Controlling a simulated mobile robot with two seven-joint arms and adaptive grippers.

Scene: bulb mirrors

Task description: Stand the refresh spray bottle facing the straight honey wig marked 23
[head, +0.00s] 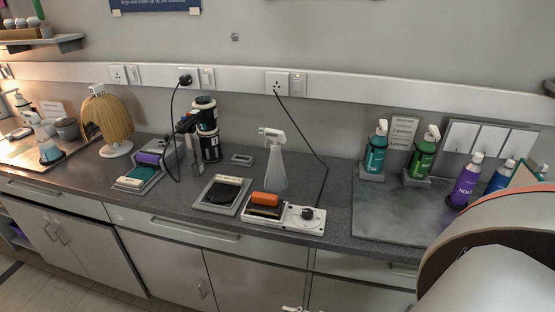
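A honey-blond straight wig (106,119) sits on a white stand at the left of the counter; a small tag is on its top, its number too small to read. A teal trigger spray bottle (376,155) and a green trigger spray bottle (422,157) stand upright on grey bases at the right. Another spray bottle (49,149) with teal liquid stands at far left. A grey cone-shaped bottle (276,166) with a white trigger-like head stands mid-counter. I cannot read which bottle is the refresh spray.
A purple bottle (466,183) and a blue bottle (499,178) stand at right. Between wig and cone are a dark stacked appliance (206,140), a tray with rolls (138,177) and a dark-pad tray (222,193). A white device (302,218) with a cord lies front-centre. Counter is clear around (340,195).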

